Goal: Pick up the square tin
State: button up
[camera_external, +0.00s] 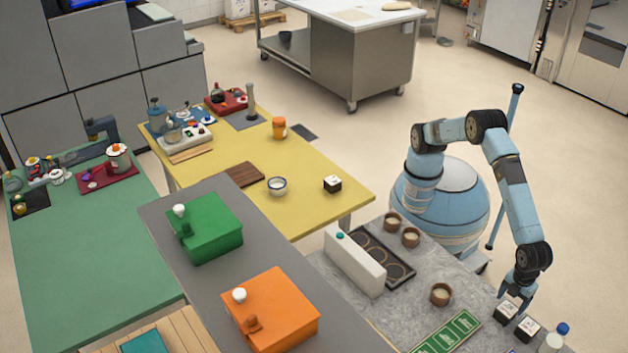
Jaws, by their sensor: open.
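Small square tins with dark sides and pale tops are in view. One tin (507,312) and a second tin (527,329) stand side by side near the right end of the grey stone counter (408,322). My gripper (514,300) points down, open, just above and behind the first tin. Its fingers partly overlap that tin in the picture, and I cannot tell whether they touch it. Nothing shows between the fingers.
A blue-capped bottle (555,338) stands right of the tins. A green panel (446,334) lies to their left, with a brown cup (440,294) behind it. Two more cups and a dark tray (368,255) are farther left.

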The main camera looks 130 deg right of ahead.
aim_at(508, 309)
jog(key=shift+f, duration=2.75)
jog(key=shift+c, duration=0.2)
jog(key=c, duration=0.8)
jog(key=shift+r, duration=0.2)
jog(key=shift+c, duration=0.2)
jog(key=shift+r, duration=0.25)
notch_tip(508, 309, up, 2)
jog(key=shift+r, duration=0.25)
jog(key=s+d+r, duration=0.8)
jog(key=d+r, duration=0.1)
jog(key=d, duration=0.2)
jog(key=shift+r, duration=0.35)
